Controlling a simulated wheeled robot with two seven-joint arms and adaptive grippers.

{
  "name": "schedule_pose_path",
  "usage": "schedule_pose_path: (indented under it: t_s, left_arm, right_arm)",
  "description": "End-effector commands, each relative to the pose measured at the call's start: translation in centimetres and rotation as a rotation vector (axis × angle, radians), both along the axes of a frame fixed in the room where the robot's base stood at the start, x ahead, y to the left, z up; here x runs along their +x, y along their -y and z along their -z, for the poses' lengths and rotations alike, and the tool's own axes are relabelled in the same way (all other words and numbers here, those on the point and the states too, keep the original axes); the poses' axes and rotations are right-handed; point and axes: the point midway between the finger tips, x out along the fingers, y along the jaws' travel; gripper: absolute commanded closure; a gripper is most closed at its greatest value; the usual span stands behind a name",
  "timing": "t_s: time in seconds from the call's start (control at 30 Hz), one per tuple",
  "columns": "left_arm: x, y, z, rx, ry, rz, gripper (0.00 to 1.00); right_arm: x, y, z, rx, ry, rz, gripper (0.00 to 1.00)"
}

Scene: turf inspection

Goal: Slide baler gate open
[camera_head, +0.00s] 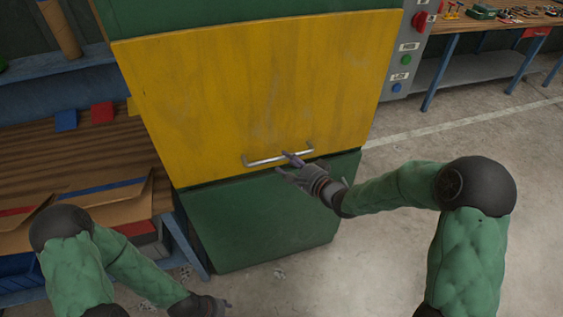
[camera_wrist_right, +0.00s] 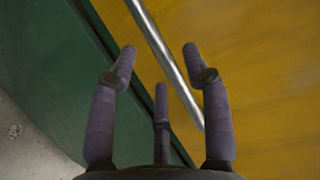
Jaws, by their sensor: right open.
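The baler gate (camera_head: 255,85) is a large yellow panel on the front of a green baler (camera_head: 265,215). A silver bar handle (camera_head: 265,160) runs across the gate near its lower edge. My right gripper (camera_head: 284,162) is at the right part of the handle, its fingers open. In the right wrist view the handle (camera_wrist_right: 165,50) runs diagonally between the spread fingers of the right gripper (camera_wrist_right: 160,70), and I cannot tell whether they touch it. My left gripper (camera_head: 222,303) is low at the bottom of the head view, away from the gate; its fingers barely show.
A wooden workbench (camera_head: 75,165) with cardboard pieces stands close on the left of the baler. A grey control panel (camera_head: 405,50) with red, green and blue buttons is at the baler's right. A tool bench (camera_head: 490,22) stands at the back right. Concrete floor (camera_head: 390,260) is clear at right.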

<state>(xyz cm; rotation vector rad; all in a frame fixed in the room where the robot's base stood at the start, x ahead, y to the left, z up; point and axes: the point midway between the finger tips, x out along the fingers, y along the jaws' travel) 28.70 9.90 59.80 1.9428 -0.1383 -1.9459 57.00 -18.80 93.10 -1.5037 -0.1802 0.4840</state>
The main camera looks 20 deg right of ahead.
Motion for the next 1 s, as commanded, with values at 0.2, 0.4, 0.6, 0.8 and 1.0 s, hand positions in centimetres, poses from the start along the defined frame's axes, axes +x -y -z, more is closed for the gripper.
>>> schedule_pose_path:
  t_s: [0.2,0.4,0.6,0.8,1.0]
  left_arm:
    - [0.0,0.0,1.1,0.000,0.000,0.000,0.60]
    - [0.0,0.0,1.3,0.000,0.000,0.000,0.60]
    - [0.0,0.0,1.2,0.000,0.000,0.000,0.60]
    - [0.0,0.0,1.2,0.000,0.000,0.000,0.60]
    - [0.0,0.0,1.2,0.000,0.000,0.000,0.60]
  right_arm:
    - [2.5,-1.2,0.7,-0.001,0.000,-0.002,0.51]
    - [3.3,-1.5,0.6,0.000,0.000,0.000,0.51]
    - [3.3,-1.5,0.6,0.000,0.000,0.000,0.51]
    - [3.3,-1.5,0.6,0.000,0.000,0.000,0.97]
    - [3.3,-1.5,0.6,0.000,0.000,0.000,1.00]
